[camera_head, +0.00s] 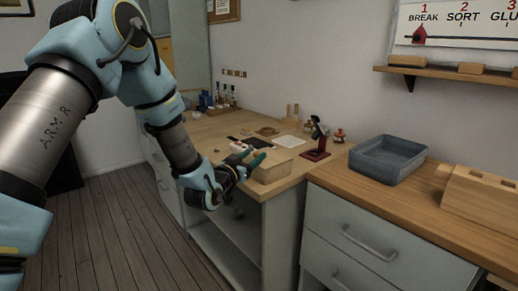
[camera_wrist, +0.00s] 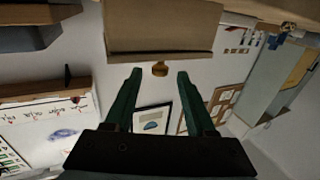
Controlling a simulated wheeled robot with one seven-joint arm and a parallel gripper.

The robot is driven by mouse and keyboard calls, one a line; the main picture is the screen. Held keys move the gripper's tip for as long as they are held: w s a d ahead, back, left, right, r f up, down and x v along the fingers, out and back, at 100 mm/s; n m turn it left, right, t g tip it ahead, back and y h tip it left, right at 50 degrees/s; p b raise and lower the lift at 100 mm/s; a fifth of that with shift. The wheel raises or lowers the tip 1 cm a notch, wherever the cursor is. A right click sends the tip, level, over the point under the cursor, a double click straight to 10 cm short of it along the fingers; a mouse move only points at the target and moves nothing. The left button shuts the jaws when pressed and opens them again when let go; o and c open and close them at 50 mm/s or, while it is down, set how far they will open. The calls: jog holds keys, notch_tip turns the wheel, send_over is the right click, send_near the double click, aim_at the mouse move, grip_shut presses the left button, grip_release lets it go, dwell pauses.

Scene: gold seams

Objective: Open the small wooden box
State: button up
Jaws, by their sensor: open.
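The small wooden box (camera_head: 272,171) is pale wood and stands at the front edge of the wooden counter in the head view. It fills the top middle of the wrist view (camera_wrist: 162,25), which appears upside down. Its lid looks closed, with a thin seam along it and a small round brown knob (camera_wrist: 160,69). My gripper (camera_head: 252,156) is at the box's left side in the head view, its green fingers level with the lid. In the wrist view the fingers are spread wide, with the knob between their tips; I see no contact. The box's far side is hidden.
A red-based stand (camera_head: 316,154) with a black top is just right of the box. A blue-grey bin (camera_head: 387,160) and a slotted wooden block (camera_head: 482,197) sit on the right counter. Small bottles (camera_head: 226,97) stand at the back left. A wall shelf (camera_head: 445,75) hangs above right.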

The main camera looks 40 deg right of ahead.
aim_at(261, 150)
jog(key=p+x, duration=0.1)
jog(key=x, duration=0.4)
jog(key=shift+w+d, duration=0.15)
jog(key=shift+d, duration=0.25)
jog(key=shift+c, duration=0.3)
grip_shut()
dwell(0.8)
